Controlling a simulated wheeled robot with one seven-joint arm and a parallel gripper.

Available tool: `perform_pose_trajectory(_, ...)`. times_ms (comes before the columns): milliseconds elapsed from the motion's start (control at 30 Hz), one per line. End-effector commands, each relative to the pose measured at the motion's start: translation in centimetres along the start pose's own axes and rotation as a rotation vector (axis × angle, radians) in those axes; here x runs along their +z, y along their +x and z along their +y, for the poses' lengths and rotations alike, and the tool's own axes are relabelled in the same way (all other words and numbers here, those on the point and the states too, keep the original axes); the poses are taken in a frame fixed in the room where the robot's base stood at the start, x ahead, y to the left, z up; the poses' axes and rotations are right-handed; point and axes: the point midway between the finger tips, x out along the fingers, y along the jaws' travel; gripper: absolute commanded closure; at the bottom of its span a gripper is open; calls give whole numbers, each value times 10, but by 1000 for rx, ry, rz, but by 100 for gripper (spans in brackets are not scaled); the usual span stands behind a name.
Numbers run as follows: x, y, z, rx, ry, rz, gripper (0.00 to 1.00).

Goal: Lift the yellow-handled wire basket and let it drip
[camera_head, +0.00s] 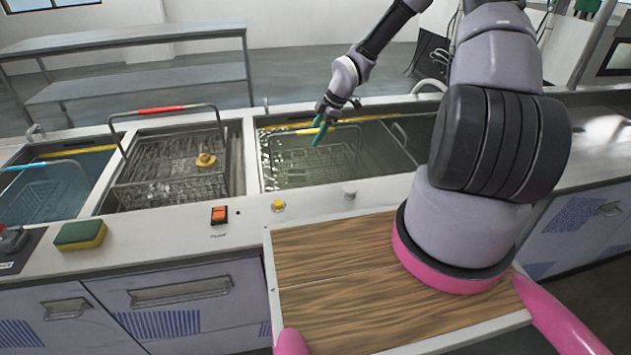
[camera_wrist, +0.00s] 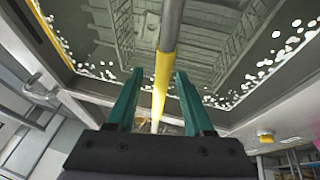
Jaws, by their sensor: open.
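The yellow-handled wire basket (camera_head: 325,165) sits in the right-hand tank, its mesh down in the liquid. In the wrist view the basket's handle bar (camera_wrist: 162,72) has a yellow grip and a grey end, and runs lengthwise between my green fingers. My gripper (camera_head: 321,131) is at the handle, over the tank, pointing down. In the wrist view my gripper (camera_wrist: 159,92) is open, with one finger on each side of the yellow grip and a gap visible on both sides. I cannot tell how deep the bar lies between the fingers.
A red-handled basket (camera_head: 160,110) stands in the middle tank and a blue-handled one (camera_head: 40,165) in the left tank. A sponge (camera_head: 80,235), an orange switch (camera_head: 219,215) and a yellow knob (camera_head: 278,205) are on the front rim. A wooden board (camera_head: 330,250) lies in front.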

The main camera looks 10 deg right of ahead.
Motion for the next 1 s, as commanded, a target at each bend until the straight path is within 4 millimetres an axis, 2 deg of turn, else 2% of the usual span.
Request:
perform_pose_trajectory(133, 0, 18, 0, -1, 0, 0, 48)
perform_pose_trajectory(400, 0, 20, 0, 0, 2, -1, 48)
perform_pose_trajectory(467, 0, 20, 0, 0, 2, -1, 67)
perform_pose_trajectory(533, 0, 20, 0, 0, 1, -1, 94)
perform_pose_trajectory(567, 0, 20, 0, 0, 1, -1, 100)
perform_pose_trajectory(1000, -1, 17, 2, 3, 0, 0, 100)
